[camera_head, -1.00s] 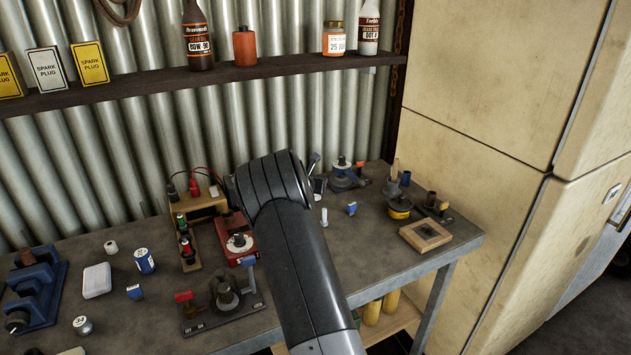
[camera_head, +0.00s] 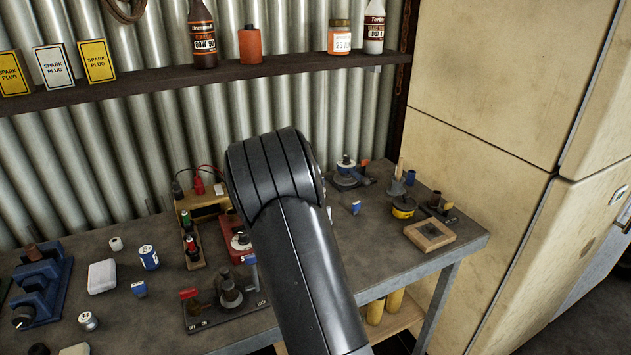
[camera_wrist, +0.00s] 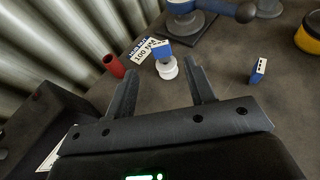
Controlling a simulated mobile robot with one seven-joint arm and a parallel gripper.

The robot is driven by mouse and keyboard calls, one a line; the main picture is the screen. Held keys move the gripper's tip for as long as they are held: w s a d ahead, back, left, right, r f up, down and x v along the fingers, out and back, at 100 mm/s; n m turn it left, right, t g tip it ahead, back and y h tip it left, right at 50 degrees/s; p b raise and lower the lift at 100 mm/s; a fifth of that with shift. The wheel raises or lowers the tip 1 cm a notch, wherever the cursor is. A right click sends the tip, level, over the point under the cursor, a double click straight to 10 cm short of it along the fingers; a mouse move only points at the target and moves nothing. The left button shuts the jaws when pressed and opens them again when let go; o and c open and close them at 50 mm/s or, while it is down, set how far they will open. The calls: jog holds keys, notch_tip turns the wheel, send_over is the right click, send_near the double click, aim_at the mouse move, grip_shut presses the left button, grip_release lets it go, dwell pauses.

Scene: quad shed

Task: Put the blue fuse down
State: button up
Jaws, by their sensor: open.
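In the wrist view my gripper (camera_wrist: 161,70) is open, its two dark fingers spread apart. Just beyond and between the fingertips is a white round piece (camera_wrist: 167,69) with a small blue block (camera_wrist: 162,50) above it in the picture. I cannot tell whether the block rests on it or stands behind it. Another blue block with a pale front, like a fuse, (camera_wrist: 258,70) stands apart on the bench to the right; it also shows in the head view (camera_head: 356,208). In the head view my arm hides my gripper and the pieces near it.
A red cylinder (camera_wrist: 114,66) and a printed label plate (camera_wrist: 146,48) lie near the fingers. The bench (camera_head: 375,240) also holds a yellow tin (camera_head: 403,207), a wooden frame (camera_head: 429,235) and another blue block (camera_head: 139,289). Bare bench lies right of my gripper.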

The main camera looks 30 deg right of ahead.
jog(key=s+a+r+m+g+y, duration=0.1)
jog(key=s+a+r+m, duration=0.1)
jog(key=s+r+m, duration=0.4)
jog(key=s+a+r+m+g, duration=0.15)
jog(key=s+m, duration=0.25)
jog(key=s, duration=0.5)
jog(key=s+a+r+m+g+y, duration=0.1)
jog(key=s+a+r+m, duration=0.1)
jog(key=s+r+m, duration=0.35)
jog(key=s+a+f+m+y, duration=0.1)
jog(key=s+a+m+y, duration=0.2)
jog(key=s+a+m, duration=0.2)
jog(key=s+a+f+m+y, duration=0.1)
jog(key=s+a+m+y, duration=0.3)
jog(key=s+a, duration=0.8)
jog(key=s+m, duration=0.2)
jog(key=s, duration=0.5)
jog(key=shift+s+f, duration=0.15)
jog(key=shift+s, duration=0.15)
jog(key=shift+o, duration=0.2)
jog(key=shift+m, duration=0.25)
